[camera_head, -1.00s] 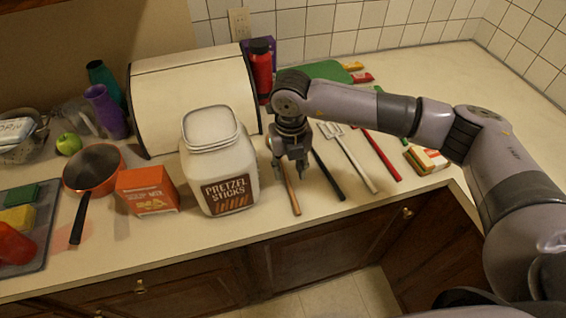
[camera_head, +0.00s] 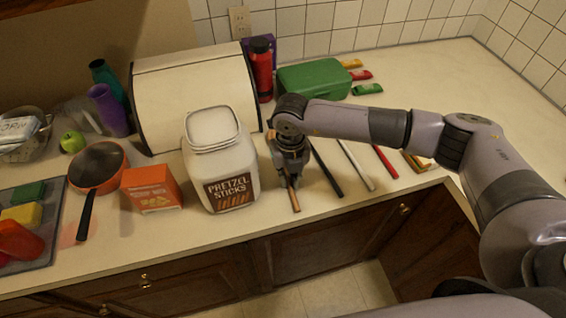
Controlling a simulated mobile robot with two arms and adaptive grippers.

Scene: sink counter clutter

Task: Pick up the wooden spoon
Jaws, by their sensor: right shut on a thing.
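The wooden spoon (camera_head: 294,200) lies on the counter just right of the white pretzel sticks jar, its brown handle pointing toward the front edge. My right gripper (camera_head: 290,180) points down over it and is shut on it. The upper part of the spoon is mostly hidden by the gripper and wrist. The spoon appears still at counter level; I cannot tell if it is lifted. My left gripper is not in view.
The pretzel sticks jar (camera_head: 220,165) stands close to the left of the gripper. Black (camera_head: 327,174), white (camera_head: 357,168) and red (camera_head: 385,161) handles lie to the right. A bread box (camera_head: 190,95), red bottle (camera_head: 261,68) and green box (camera_head: 314,78) stand behind.

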